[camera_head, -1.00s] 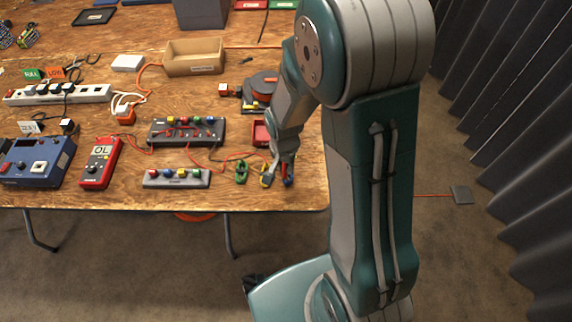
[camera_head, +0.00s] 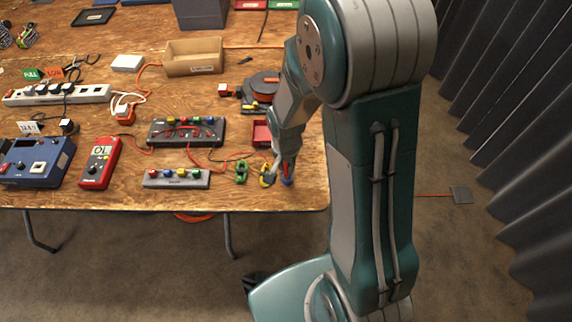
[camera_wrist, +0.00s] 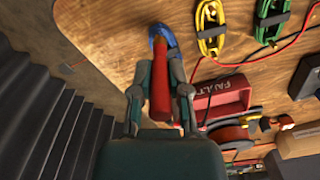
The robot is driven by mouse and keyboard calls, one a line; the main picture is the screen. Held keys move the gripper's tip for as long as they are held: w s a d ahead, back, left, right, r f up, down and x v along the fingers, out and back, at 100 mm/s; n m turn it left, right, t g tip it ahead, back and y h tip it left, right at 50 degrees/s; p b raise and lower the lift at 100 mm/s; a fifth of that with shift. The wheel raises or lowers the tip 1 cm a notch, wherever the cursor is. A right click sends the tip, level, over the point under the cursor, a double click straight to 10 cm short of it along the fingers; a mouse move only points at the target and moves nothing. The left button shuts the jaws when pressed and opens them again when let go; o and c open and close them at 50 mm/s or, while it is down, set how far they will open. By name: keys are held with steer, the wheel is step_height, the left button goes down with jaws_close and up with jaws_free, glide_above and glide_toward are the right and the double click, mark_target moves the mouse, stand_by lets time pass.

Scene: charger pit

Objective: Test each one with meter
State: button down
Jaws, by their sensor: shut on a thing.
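My gripper (camera_head: 286,160) is at the right end of the table, shut on a red piece (camera_wrist: 162,95) that looks like a probe handle. Its far end is at or just above the blue cable coil (camera_wrist: 162,36), which also shows low in the head view (camera_head: 287,182); contact is unclear. The yellow coil (camera_head: 266,175) and green coil (camera_head: 242,172) lie to the left. The red meter (camera_head: 99,163) reads OL. A red tray (camera_wrist: 220,100) marked FAULT lies beside my gripper.
A dark panel with coloured knobs (camera_head: 186,132) and a grey strip with coloured buttons (camera_head: 176,179) stand left of the coils. A cable reel (camera_head: 262,88) and a cardboard bin (camera_head: 194,57) are farther back. Red leads cross the table. The table's front edge is close.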

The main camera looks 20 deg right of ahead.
steer(key=shift+d+f, duration=0.15)
steer(key=shift+f, duration=0.7)
stand_by(1.3)
steer(key=shift+c, duration=1)
jaws_free()
steer(key=shift+r, duration=3.75)
